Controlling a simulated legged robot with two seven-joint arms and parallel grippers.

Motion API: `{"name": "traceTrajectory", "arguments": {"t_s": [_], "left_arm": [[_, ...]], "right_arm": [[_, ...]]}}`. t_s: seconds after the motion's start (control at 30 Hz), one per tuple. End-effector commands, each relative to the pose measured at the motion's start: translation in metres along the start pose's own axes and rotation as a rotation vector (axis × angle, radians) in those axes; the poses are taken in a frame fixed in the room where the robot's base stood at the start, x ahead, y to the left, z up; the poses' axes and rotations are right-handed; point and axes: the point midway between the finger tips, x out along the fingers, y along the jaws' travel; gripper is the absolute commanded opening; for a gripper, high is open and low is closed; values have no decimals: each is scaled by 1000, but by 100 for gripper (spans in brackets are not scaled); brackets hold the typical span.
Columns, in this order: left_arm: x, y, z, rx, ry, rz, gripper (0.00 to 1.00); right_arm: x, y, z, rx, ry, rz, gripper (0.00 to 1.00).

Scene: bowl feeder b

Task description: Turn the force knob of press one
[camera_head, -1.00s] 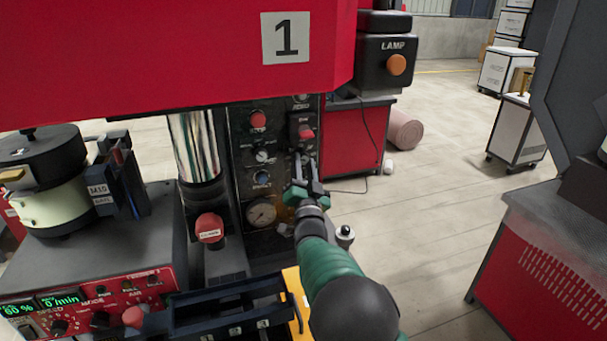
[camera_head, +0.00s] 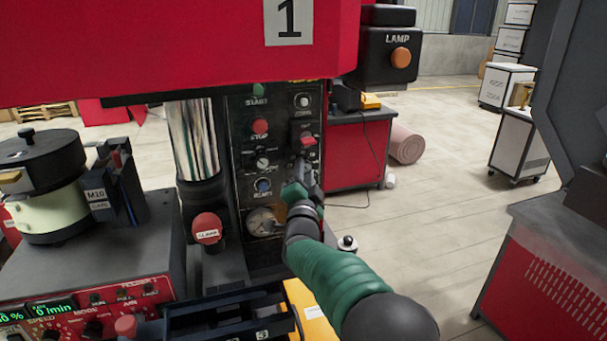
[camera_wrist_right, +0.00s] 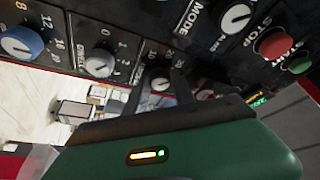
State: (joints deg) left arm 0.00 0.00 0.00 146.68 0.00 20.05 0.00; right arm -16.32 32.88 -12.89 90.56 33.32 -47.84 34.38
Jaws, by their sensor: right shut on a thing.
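Press one is the red machine with the "1" plate (camera_head: 288,20). Its dark control panel (camera_head: 244,140) carries buttons, knobs and a gauge (camera_head: 262,221). My right gripper (camera_head: 307,178) is at the panel's right side, below the red switch (camera_head: 305,139). It hides the spot that it touches in the head view. In the right wrist view its dark fingers (camera_wrist_right: 160,88) are on either side of a small knob (camera_wrist_right: 160,80), which I take for the force knob. Its label is too small to read. My left gripper is not in view.
A red clamp knob (camera_head: 207,228) stands left of my arm. The feeder (camera_head: 45,180) is farther left. Open floor (camera_head: 430,220) lies right.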

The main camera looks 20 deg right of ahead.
Motion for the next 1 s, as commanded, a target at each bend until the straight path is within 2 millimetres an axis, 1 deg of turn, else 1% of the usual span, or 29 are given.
{"name": "traceTrajectory", "arguments": {"t_s": [0.17, 0.2, 0.33, 0.57, 0.67, 0.77, 0.9, 1.0], "left_arm": [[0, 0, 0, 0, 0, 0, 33], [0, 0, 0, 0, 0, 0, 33], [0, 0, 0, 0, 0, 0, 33], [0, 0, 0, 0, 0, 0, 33], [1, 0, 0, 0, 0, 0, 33], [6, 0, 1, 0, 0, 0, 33], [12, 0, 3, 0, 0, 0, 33], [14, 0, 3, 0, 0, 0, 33]], "right_arm": [[0, 2, 0, -2, 1, 3, 0], [0, 2, 0, -3, 1, 3, 36], [0, 2, 0, -3, 1, 2, 52], [0, 1, 0, -2, 0, 1, 52], [-4, 1, 1, -2, -1, 1, 52], [-18, 2, 1, -1, -1, 1, 52], [-48, 3, 2, -2, -2, 1, 52], [-64, 3, 2, -2, -1, 1, 52]]}}
